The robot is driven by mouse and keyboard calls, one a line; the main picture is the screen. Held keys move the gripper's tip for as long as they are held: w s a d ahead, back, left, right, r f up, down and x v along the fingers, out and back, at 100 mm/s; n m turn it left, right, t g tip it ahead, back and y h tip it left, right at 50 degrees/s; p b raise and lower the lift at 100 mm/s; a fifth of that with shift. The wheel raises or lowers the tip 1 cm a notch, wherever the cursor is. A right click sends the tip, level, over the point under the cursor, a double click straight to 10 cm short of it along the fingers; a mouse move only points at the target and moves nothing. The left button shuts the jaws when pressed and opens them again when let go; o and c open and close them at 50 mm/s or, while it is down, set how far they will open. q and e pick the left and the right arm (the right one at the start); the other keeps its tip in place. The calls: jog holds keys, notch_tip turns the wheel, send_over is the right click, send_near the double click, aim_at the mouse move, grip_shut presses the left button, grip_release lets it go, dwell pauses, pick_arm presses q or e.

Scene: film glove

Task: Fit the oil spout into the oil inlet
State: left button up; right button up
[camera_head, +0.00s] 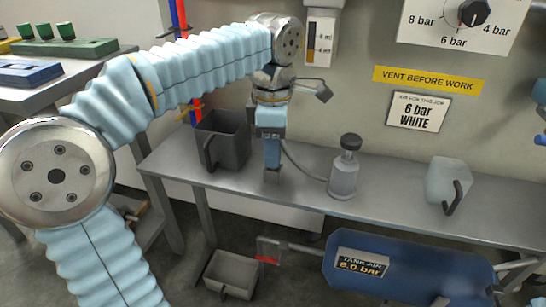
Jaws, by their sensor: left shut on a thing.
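A grey oil can (343,180) with a black knob stands on the bench. A thin curved grey spout (301,168) runs from its side up and left to my left gripper (272,172). My left gripper points down over the bench, left of the can, and is shut. Its fingers hide the end of the spout, which they appear to hold. I cannot make out an oil inlet for certain.
A dark grey jug (224,145) stands just left of the gripper. A pale jug (448,182) is at the right of the bench (395,200). A blue air tank (410,278) and a grey bin (231,272) are below. The bench between can and pale jug is clear.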

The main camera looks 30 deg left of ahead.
pick_arm(q)
jog(key=shift+f, duration=0.45)
jog(key=shift+r, duration=0.1)
pick_arm(e)
jog(key=shift+f, duration=0.15)
pick_arm(q)
jog(key=shift+f, duration=0.2)
jog(key=o, duration=1)
jog(key=shift+o, duration=0.2)
pick_arm(e)
jog(key=shift+f, duration=0.1)
pick_arm(q)
jog(key=shift+r, duration=0.1)
notch_tip(320, 180, up, 12)
jog(key=p, duration=0.5)
jog(key=shift+r, duration=0.15)
pick_arm(e)
notch_tip(320, 180, up, 5)
jog(key=shift+d+r, duration=0.1)
jog(key=shift+d, duration=0.05)
